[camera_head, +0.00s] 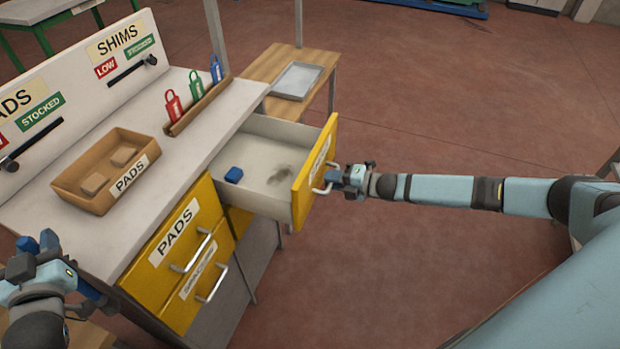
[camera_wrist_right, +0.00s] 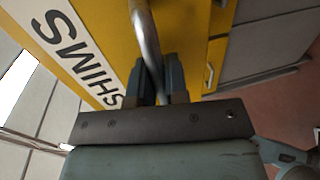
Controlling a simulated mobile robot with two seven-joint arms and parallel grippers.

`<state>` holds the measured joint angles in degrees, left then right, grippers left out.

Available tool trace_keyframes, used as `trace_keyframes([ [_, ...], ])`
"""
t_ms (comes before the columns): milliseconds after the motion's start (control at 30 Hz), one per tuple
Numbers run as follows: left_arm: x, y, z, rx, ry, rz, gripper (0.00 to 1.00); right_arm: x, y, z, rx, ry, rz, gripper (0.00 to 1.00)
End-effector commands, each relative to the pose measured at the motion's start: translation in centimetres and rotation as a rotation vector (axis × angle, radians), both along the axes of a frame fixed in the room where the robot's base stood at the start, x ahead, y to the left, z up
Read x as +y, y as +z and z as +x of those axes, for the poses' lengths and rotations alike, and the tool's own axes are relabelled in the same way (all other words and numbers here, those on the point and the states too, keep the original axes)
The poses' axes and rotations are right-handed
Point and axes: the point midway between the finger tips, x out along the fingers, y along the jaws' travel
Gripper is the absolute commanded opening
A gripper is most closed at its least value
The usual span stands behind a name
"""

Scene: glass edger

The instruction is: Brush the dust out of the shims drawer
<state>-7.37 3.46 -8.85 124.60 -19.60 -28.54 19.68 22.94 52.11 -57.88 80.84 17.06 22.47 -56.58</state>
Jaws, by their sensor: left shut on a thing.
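The shims drawer (camera_head: 262,201) is pulled out of the bench, with a yellow front (camera_head: 309,183). A dark dust patch (camera_head: 280,174) lies on its pale floor, with a small blue block (camera_head: 234,175) further left inside. My right gripper (camera_head: 335,178) is at the drawer's metal handle (camera_head: 322,180). In the right wrist view its fingers (camera_wrist_right: 155,85) stand on either side of the handle (camera_wrist_right: 146,37); whether they grip it is unclear.
On the bench top (camera_head: 95,232) stand a cardboard PADS box (camera_head: 73,188) and a rack with red, green and blue tags (camera_head: 196,112). A closed PADS drawer (camera_head: 172,240) is beside the open one. A grey tray (camera_head: 297,80) lies on a wooden table behind.

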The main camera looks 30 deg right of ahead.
Motion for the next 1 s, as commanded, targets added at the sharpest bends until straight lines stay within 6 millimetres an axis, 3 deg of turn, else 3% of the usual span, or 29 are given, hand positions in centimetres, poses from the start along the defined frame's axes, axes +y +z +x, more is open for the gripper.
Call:
trace_keyframes([
  [233,0.0,0.1,0.0,0.000,0.000,0.000,0.00,-0.2,0.0,-0.2,0.001,0.000,-0.001,0.00],
  [600,0.0,0.9,0.0,0.000,0.000,0.000,0.00,-3.2,0.0,-3.8,0.002,0.000,-0.001,0.00],
  [867,0.0,0.9,0.0,0.000,0.000,0.000,0.00,-3.2,0.0,-3.8,0.000,0.001,0.000,0.00],
  [900,0.0,0.9,0.0,0.000,0.000,0.000,0.00,-3.2,0.0,-3.8,0.000,0.001,0.000,0.17],
  [1000,0.0,0.9,0.0,0.000,0.000,0.000,0.00,-3.2,0.0,-3.8,0.000,0.000,0.000,0.39],
])
